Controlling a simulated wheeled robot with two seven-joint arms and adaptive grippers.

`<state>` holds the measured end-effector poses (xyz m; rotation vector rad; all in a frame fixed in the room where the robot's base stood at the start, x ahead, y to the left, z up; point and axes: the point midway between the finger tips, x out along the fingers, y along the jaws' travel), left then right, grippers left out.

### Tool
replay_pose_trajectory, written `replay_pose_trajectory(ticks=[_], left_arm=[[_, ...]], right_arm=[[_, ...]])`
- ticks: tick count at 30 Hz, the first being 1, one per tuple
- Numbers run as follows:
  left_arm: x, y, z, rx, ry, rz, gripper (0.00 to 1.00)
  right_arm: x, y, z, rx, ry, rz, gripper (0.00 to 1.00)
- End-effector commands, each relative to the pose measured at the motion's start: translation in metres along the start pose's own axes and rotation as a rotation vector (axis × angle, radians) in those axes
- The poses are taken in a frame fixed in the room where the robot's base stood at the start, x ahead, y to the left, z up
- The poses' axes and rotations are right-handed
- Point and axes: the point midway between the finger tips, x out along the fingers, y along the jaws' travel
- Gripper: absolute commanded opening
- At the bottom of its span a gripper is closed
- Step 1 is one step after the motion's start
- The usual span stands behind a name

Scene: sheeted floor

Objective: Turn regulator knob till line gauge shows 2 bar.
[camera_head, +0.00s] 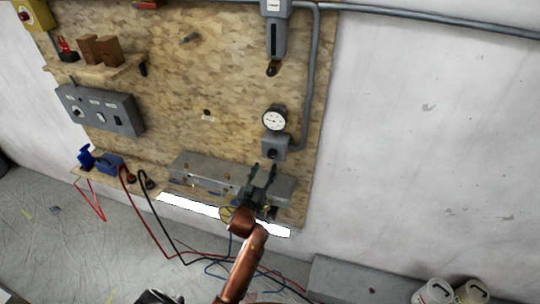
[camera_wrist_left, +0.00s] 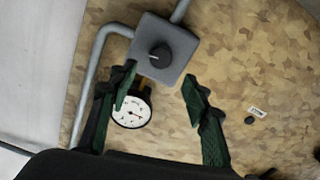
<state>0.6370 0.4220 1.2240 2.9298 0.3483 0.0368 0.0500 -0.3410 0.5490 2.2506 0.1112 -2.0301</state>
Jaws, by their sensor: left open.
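The line gauge (camera_head: 275,118) is a round white dial on the board, above a grey regulator box (camera_head: 280,142). The black regulator knob (camera_head: 271,153) is on that box. In the left wrist view the picture is turned over: the knob (camera_wrist_left: 160,54) shows above the gauge (camera_wrist_left: 132,110), whose dial is partly covered by a finger. The gauge's needle is too small to read. My left gripper (camera_head: 263,170) is open, just below the knob in the head view. In the left wrist view its green-and-black fingers (camera_wrist_left: 160,80) are spread, apart from the knob. My right gripper is not seen.
A grey pipe (camera_head: 312,80) runs down beside the gauge. A long grey case (camera_head: 200,172) lies on a low shelf behind my left arm. A grey switch box (camera_head: 100,110) is at the left. Red and black cables (camera_head: 150,215) hang below. Bare wall is at the right.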

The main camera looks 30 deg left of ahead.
Motion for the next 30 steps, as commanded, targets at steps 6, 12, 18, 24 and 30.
replay_pose_trajectory(ticks=[6,12,18,24,30], left_arm=[[0.031,0.001,-0.001,0.001,0.000,0.001,0.44],[0.060,0.001,0.000,0.001,-0.002,0.000,0.44],[0.074,0.000,0.002,0.001,-0.002,0.000,0.44],[0.075,0.000,0.002,0.001,-0.002,0.000,0.44],[0.075,0.000,0.002,0.001,-0.002,0.001,0.35]], right_arm=[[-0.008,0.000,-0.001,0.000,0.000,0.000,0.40],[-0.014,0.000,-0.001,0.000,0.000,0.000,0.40],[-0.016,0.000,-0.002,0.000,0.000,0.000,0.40],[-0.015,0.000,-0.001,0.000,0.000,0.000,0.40],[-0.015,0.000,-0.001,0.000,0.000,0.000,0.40]])
